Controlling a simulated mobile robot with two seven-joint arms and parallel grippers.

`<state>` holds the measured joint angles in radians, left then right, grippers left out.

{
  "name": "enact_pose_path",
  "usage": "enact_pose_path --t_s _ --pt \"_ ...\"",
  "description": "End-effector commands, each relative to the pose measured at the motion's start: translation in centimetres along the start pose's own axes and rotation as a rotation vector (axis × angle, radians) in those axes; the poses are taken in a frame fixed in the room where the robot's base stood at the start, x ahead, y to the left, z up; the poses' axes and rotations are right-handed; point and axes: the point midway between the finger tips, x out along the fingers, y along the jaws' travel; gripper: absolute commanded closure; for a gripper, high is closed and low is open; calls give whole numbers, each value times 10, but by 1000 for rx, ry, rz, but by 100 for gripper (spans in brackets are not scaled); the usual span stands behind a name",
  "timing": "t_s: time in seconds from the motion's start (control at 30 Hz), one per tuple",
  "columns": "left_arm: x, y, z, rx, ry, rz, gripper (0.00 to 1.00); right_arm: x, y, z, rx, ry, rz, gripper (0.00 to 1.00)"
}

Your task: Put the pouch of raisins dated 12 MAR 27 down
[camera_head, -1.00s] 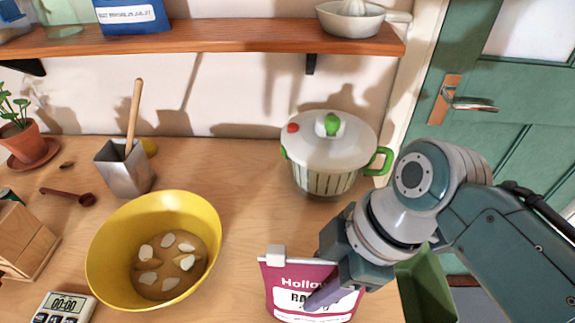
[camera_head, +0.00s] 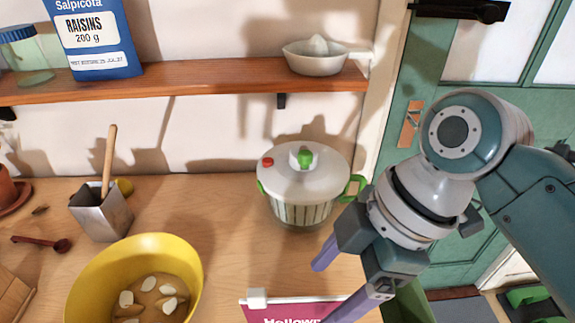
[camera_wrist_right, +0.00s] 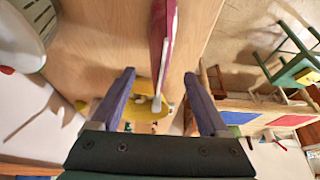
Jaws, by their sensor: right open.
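A magenta pouch (camera_head: 295,312) with a white clip on its top edge stands on the wooden counter at the bottom of the head view. Only its top shows there, and no date is readable. In the right wrist view the pouch (camera_wrist_right: 161,30) appears edge-on, beyond the fingertips. My right gripper (camera_head: 326,292) is open and empty, just above and right of the pouch. Its two purple fingers also show apart in the right wrist view (camera_wrist_right: 158,73). A blue raisins pouch (camera_head: 95,38) stands on the shelf, its small date line seeming to read 25 JUL 27. My left gripper is out of view.
A yellow bowl (camera_head: 140,255) stands left of the magenta pouch. A lidded pot (camera_head: 303,185) with green handles stands behind it. A metal holder (camera_head: 102,215) is at the left. The shelf (camera_head: 200,86) spans the wall, and a green door is at the right.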

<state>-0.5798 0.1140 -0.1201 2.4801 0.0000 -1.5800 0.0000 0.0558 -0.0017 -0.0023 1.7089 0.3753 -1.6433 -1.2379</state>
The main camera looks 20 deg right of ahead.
Motion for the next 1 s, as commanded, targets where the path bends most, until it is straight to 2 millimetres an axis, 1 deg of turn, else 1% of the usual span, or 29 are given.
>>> enact_pose_path --t_s 0.03,0.1,0.23,0.3,0.37,0.47,0.5,0.6,0.7,0.83,1.0 --pt "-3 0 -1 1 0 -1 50 -11 0 0 -3 -2 3 21" --pt "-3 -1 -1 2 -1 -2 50 -21 0 0 -1 -1 2 21" --pt "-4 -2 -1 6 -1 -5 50 -33 -1 1 6 -2 2 21" --pt "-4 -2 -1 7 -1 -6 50 -35 -6 6 50 -20 12 21" --pt "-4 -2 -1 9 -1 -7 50 -35 -15 15 139 -50 37 21" --pt "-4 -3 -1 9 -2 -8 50 -38 -38 35 368 -111 116 21" --pt "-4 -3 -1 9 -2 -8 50 -41 -48 42 471 -128 158 21" --pt "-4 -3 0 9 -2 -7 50 -54 -68 56 710 -142 265 21" --pt "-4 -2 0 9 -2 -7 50 -68 -83 62 895 -125 349 21" --pt "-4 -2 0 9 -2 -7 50 -80 -91 65 1023 -99 406 21" --pt "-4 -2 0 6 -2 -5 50 -82 -92 65 1049 -93 417 21"
